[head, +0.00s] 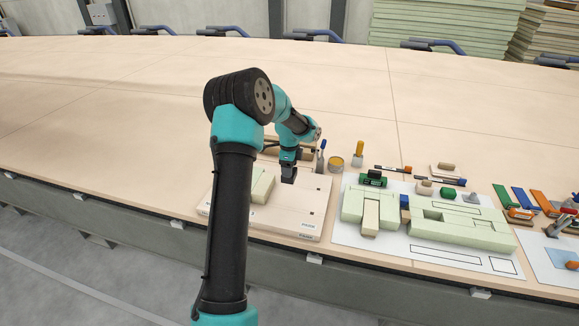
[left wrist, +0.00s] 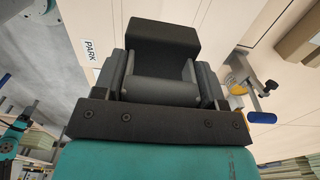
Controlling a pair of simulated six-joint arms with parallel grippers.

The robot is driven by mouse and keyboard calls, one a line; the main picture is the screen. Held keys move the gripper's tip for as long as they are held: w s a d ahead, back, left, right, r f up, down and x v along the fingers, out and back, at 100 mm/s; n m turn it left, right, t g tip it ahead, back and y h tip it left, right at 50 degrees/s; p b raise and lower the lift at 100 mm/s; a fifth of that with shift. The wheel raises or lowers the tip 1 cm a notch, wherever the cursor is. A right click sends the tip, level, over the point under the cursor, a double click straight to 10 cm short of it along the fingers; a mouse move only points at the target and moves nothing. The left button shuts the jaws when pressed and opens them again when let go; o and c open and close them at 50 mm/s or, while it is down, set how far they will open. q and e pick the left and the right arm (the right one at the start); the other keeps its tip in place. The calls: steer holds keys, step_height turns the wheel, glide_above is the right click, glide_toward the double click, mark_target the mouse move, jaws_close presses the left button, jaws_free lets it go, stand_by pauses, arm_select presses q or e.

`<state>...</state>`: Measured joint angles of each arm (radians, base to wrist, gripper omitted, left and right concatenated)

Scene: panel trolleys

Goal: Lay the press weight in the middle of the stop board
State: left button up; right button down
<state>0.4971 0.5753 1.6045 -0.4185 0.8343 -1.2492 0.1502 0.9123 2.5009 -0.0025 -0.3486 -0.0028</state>
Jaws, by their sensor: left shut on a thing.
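My left gripper (head: 289,163) is shut on a dark block, which I take to be the press weight (head: 289,177). In the left wrist view the dark block (left wrist: 163,42) sits between the two jaws. The pale stop board (head: 308,221) lies on the table under the gripper, with small printed labels along its front edge. A light green block (head: 263,187) lies on the board to the left of the weight. My right gripper is in neither view.
A clamp (head: 320,156) and a round tin (head: 336,164) stand behind the board. To the right, a white sheet (head: 365,244) carries light green panels (head: 455,226). Markers and small blocks lie beyond. The table's far area is clear.

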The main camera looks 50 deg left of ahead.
arm_select(q)
steer(key=shift+f, duration=4.2)
steer(key=shift+f, duration=0.45)
steer(key=o, duration=1.3)
steer(key=shift+c, duration=0.2)
steer(key=o, duration=0.4)
steer(key=shift+f, duration=0.15)
steer(key=shift+o, duration=0.2)
step_height(320, 180, up, 18)
steer(key=shift+f, duration=0.2)
